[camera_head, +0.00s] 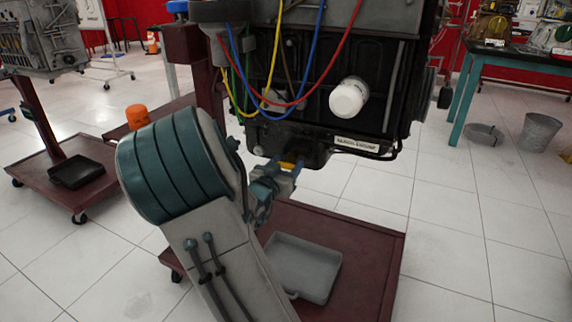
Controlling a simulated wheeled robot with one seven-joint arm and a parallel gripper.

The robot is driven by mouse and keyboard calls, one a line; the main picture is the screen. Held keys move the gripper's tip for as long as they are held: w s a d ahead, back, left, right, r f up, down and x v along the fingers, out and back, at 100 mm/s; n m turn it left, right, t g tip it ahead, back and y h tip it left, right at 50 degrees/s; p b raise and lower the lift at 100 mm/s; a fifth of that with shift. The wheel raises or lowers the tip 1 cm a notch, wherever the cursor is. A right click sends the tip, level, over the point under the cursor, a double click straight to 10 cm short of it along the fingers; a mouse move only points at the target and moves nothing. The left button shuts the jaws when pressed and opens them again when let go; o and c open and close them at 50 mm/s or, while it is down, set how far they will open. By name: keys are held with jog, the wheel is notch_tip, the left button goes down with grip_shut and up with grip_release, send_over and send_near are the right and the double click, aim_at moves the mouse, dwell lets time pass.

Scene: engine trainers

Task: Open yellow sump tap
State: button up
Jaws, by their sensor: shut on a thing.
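The yellow sump tap (288,165) shows as a small yellow piece low on the black engine (320,105), at the underside of its sump. My gripper (284,172) is at the tap, with its blue-grey fingers around the yellow piece, and is shut on it. The fingers and wrist hide much of the tap, so its angle is hard to tell. My arm comes up from the bottom of the view and hides part of the stand.
A grey drip tray (302,268) lies on the dark red stand base (375,240) below the engine. Red, blue and yellow cables hang in front of the engine. A white filter (349,97) sticks out at right. An orange filter (137,117) stands behind my arm.

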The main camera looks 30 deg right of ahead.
jog(key=n+p, duration=0.1)
jog(key=p, duration=0.1)
jog(key=n+p, duration=0.2)
jog(key=p, duration=0.1)
jog(key=shift+r, duration=0.3)
jog(key=n+p, duration=0.5)
jog(key=p, duration=0.2)
jog(key=shift+w+a+f+n, duration=0.1)
jog(key=shift+n, duration=0.2)
jog(key=n+p, duration=0.4)
jog(key=shift+f+n, duration=0.15)
jog(key=shift+n, duration=0.15)
jog(key=shift+f+n+p, duration=0.2)
jog(key=shift+n+p, duration=1)
jog(key=shift+n, duration=1)
jog(key=o, duration=1)
